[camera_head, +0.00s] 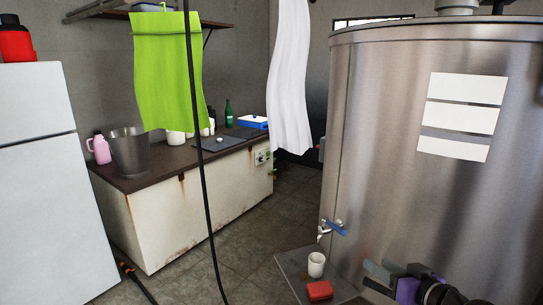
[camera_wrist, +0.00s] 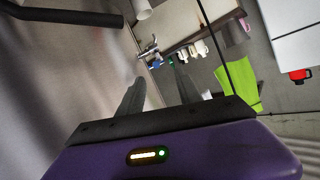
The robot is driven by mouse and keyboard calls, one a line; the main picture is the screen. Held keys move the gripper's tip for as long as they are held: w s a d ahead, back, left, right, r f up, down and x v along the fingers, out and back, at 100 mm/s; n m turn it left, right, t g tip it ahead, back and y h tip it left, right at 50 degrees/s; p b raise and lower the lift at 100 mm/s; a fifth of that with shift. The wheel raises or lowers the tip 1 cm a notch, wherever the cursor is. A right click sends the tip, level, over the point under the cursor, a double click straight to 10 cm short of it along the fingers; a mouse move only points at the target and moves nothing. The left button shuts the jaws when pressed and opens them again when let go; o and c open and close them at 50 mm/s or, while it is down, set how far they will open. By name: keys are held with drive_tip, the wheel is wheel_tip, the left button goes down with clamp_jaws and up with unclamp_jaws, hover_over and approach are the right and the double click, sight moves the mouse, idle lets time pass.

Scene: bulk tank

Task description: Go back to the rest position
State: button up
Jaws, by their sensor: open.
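My gripper (camera_head: 371,275) is at the lower right of the head view, beside the front of the steel tank (camera_head: 400,150). In the wrist view its two grey fingers stand apart with nothing between them (camera_wrist: 155,86). The tap (camera_head: 330,230) with a blue handle is on the tank wall, to the left of and above my gripper in the head view. A white cup (camera_head: 316,264) stands upright below the tap, apart from my fingers. The tap also shows beyond the fingertips in the wrist view (camera_wrist: 150,50).
A small stand (camera_head: 290,262) bears the cup and a red block (camera_head: 319,290). A counter (camera_head: 170,225) holds a bucket (camera_head: 129,152), pink jug (camera_head: 99,149) and green bottle (camera_head: 228,113). A white fridge (camera_head: 45,190) is left. A black hose (camera_head: 199,150) hangs in front. Floor between counter and tank is clear.

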drive_tip(key=d+r+m+t+h, duration=0.2)
drive_tip(key=d+r+h, duration=0.1)
drive_tip(key=s+d+f+m+t+h, duration=0.1)
drive_tip(key=s+f+m+t+h, duration=0.2)
drive_tip(key=s, duration=0.7)
drive_tip(key=s+a+f+n+g, duration=0.1)
drive_tip(key=s+a, duration=0.2)
drive_tip(key=s, duration=1)
drive_tip(key=s+a+f+n+g+y, duration=0.1)
drive_tip(key=s+a, duration=0.3)
drive_tip(key=s, duration=0.9)
drive_tip(key=s+a+f+n+g, duration=0.1)
drive_tip(key=s+a+f, duration=0.2)
drive_tip(key=s, duration=1)
drive_tip(key=shift+s+a+n+g, duration=0.25)
drive_tip(key=shift+a+n+g, duration=0.05)
drive_tip(key=shift+n, duration=0.1)
